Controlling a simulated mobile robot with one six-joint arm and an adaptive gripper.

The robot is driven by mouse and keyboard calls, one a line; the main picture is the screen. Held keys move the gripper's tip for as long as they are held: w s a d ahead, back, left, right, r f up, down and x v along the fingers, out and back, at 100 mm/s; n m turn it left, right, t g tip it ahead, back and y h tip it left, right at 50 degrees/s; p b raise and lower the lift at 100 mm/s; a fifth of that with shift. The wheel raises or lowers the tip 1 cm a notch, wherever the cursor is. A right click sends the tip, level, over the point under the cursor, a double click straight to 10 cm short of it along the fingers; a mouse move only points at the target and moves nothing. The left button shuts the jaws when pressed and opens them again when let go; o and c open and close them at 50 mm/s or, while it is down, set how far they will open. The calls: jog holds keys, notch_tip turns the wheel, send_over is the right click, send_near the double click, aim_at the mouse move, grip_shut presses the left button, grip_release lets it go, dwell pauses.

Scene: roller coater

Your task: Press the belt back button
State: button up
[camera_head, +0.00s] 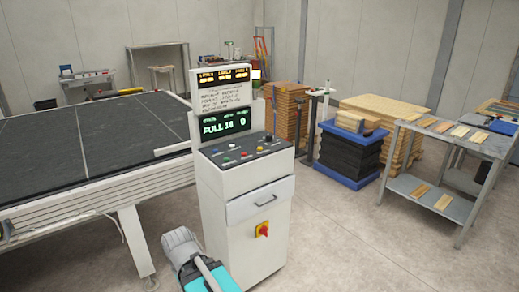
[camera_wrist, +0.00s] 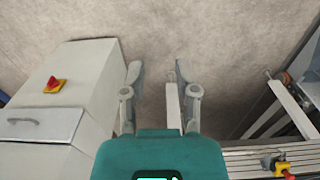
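The white control cabinet (camera_head: 240,240) stands at the centre of the head view. Its sloped panel (camera_head: 243,150) carries several small coloured buttons and knobs. They are too small for me to tell which is the belt back button. A green-lit display above the panel reads "FULL IS 0". In the wrist view the cabinet (camera_wrist: 85,85) is at the left, beside my gripper. My gripper (camera_wrist: 155,75) has its two fingers apart with nothing between them, over bare floor. In the head view only part of my arm shows, low in front of the cabinet; the fingertips are not visible there.
A red and yellow rotary switch (camera_head: 263,229) and a drawer handle (camera_head: 265,200) are on the cabinet front. A wide black belt table (camera_head: 90,135) stands at the left. Stacked boards, a blue pallet stack (camera_head: 348,155) and a grey shelf table (camera_head: 465,137) stand at the right.

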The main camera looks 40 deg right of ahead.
grip_shut()
dwell(1.1)
